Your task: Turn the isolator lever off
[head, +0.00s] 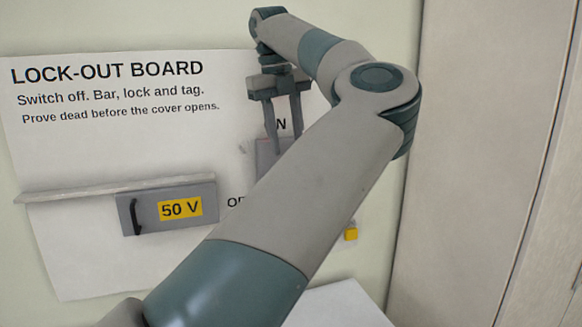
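The isolator is mostly hidden behind my arm. Part of a grey block (267,152) shows on the lock-out board (60,140), just below the gripper, with the end of an "ON" label beside it and the start of an "OFF" label lower left. I cannot make out the lever itself. My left gripper (284,137) points down in front of the board, its two fingers apart with paper visible between them. The fingertips overlap the block's top edge in the picture; I cannot tell whether they touch it. My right gripper is not in view.
A grey box marked 50 V (211,190) with a black handle sits under a narrow ledge (110,190) at the left. A small yellow item (351,234) is right of my forearm. A white surface (340,305) shows below. Pale panels (480,150) stand at the right.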

